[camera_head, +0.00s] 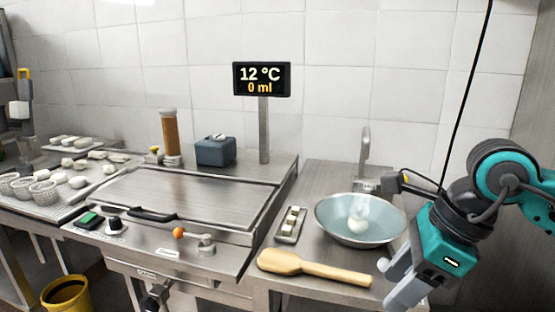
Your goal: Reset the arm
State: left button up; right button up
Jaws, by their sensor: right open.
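My right arm comes in from the right edge, teal and dark grey. Its gripper (397,282) points down and left at the front right of the counter, beside the end of a wooden paddle's handle. It is open, and I see nothing held between its fingers. A grey-blue bowl (330,222) stands on the counter just left of and behind this gripper, with a whitish item (358,224) inside. The wooden paddle (300,266) lies in front of the bowl. I do not make out my left gripper.
A flat steel griddle (190,195) with a lid handle fills the middle. Small perforated baskets (43,192) and pale pieces stand on a tray at left. A display (262,79) on a post reads 12 °C, 0 ml. A yellow bucket (66,294) is on the floor.

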jog(key=s+a+r+m+g+y+p, duration=0.1)
jog(key=s+a+r+m+g+y, duration=0.15)
jog(key=a+y, duration=0.45)
jog(key=s+a+r+m+g+y+p, duration=0.1)
jog(key=s+a+m+g+y, duration=0.15)
jog(key=a+y, duration=0.4)
jog(key=w+d+f+m+t+y, duration=0.15)
jog(key=w+m+t, duration=0.55)
jog(key=m+t, duration=1)
jog(key=w+d+f+m+t+h+p, duration=0.15)
jog(key=d+f+m+t+h, duration=0.3)
jog(key=f+m+h, duration=0.7)
pick_arm(q)
jog(key=r, duration=0.1)
jog(key=a+r, duration=0.1)
jog(key=shift+s+a+r+p, duration=0.1)
jog(key=shift+s+r+p, duration=0.15)
jog(key=shift+r+p, duration=0.1)
pick_arm(e)
jog(key=s+d+f+m+g+h, duration=0.3)
jog(key=s+f+m, duration=0.3)
jog(key=f, duration=0.3)
jog(key=s+d+f+m+g+h, duration=0.3)
jog(key=s+d+f+m+g, duration=0.1)
jog(key=f+m, duration=0.4)
notch_tip(320, 180, down, 2)
jog(key=s+d, duration=0.1)
jog(key=s, duration=0.1)
jog(key=shift+s+d, duration=0.15)
jog(key=shift+s, duration=0.2)
